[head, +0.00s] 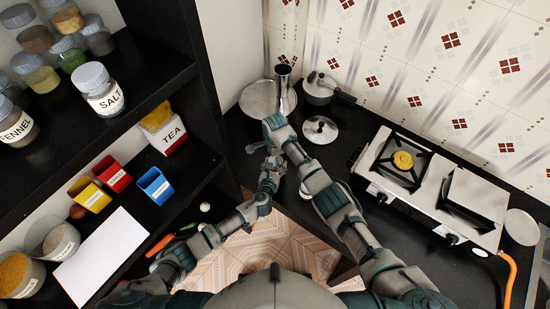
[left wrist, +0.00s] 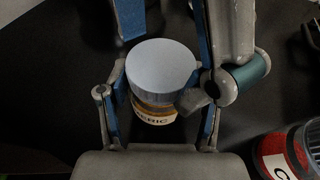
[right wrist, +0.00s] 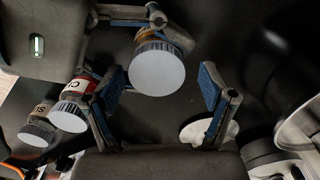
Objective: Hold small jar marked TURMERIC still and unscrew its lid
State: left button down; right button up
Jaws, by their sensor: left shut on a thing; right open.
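The TURMERIC jar (left wrist: 155,117) shows in the left wrist view with the end of its label, "ERIC", readable and its blue-grey lid (left wrist: 161,72) on top. My left gripper (left wrist: 161,92) is shut around the jar, one finger on each side below the lid. In the right wrist view the lid (right wrist: 157,71) faces the camera, with a bit of yellowish jar behind it. My right gripper (right wrist: 161,76) is open, its blue-padded fingers spread to either side of the lid, apart from it. In the head view the grippers are close together and the jar cannot be made out.
Two other lidded jars (right wrist: 72,105) (right wrist: 38,131) stand left in the right wrist view. A pot (head: 318,90), a loose pot lid (head: 320,130) and a round plate (head: 262,99) lie on the black counter beyond the grippers. The stove (head: 437,185) is to the right, shelves to the left.

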notch_tip(320, 180, up, 4)
jog(key=shift+r, duration=0.35)
jog(key=shift+c, duration=0.4)
notch_tip(320, 180, up, 2)
jog(key=m, duration=0.4)
jog(key=shift+a, duration=0.1)
jog(key=shift+r+m, duration=0.5)
jog(key=shift+m, duration=0.7)
jog(key=shift+f, duration=0.2)
jog(key=shift+m, duration=0.3)
notch_tip(320, 180, down, 7)
jog(key=shift+f, duration=0.15)
